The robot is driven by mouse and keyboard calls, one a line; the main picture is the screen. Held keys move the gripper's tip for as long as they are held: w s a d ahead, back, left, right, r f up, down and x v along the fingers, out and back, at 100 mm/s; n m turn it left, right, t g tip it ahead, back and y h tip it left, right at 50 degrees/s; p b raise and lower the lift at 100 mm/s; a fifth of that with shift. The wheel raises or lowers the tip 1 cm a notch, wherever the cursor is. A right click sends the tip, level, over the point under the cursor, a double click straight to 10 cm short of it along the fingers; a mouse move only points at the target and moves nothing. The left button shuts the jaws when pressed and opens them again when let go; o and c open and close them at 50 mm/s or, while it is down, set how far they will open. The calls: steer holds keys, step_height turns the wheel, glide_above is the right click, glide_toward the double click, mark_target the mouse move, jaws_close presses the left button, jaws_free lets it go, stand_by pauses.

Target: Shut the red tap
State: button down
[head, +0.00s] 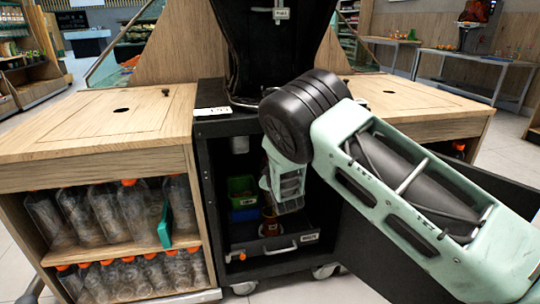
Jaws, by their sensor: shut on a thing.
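My gripper (268,190) reaches into the open black cabinet (216,200) under the juicer. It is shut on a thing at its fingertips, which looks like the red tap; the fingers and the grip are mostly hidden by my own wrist. A small reddish-orange thing (269,224) shows just below the gripper, above the pulled-out drawer; I cannot tell if it is part of the tap. The juicer's dark body (262,50) rises above the cabinet. No other part of the tap shows clearly.
Green and blue boxes (241,190) stand inside the cabinet, left of my gripper. A low drawer with a handle (282,249) is at the bottom. The black door (385,245) hangs open at right. Wooden counters flank the cabinet; the left one holds bottles (110,210).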

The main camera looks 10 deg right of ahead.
steer(key=n, duration=0.2)
steer(key=n+p, duration=0.1)
steer(key=shift+a+f+n, duration=0.3)
steer(key=shift+f+n, duration=0.05)
steer(key=shift+n, duration=0.05)
steer(key=shift+f+n, duration=0.25)
steer(key=shift+n, duration=0.55)
steer(key=shift+f+n, duration=0.2)
steer(key=shift+n, duration=0.6)
steer(key=c, duration=1.4)
jaws_free()
steer(key=shift+c, duration=0.2)
steer(key=shift+s, duration=0.1)
steer(key=s+p, duration=0.5)
steer(key=s, duration=1.2)
steer(key=shift+s, duration=0.15)
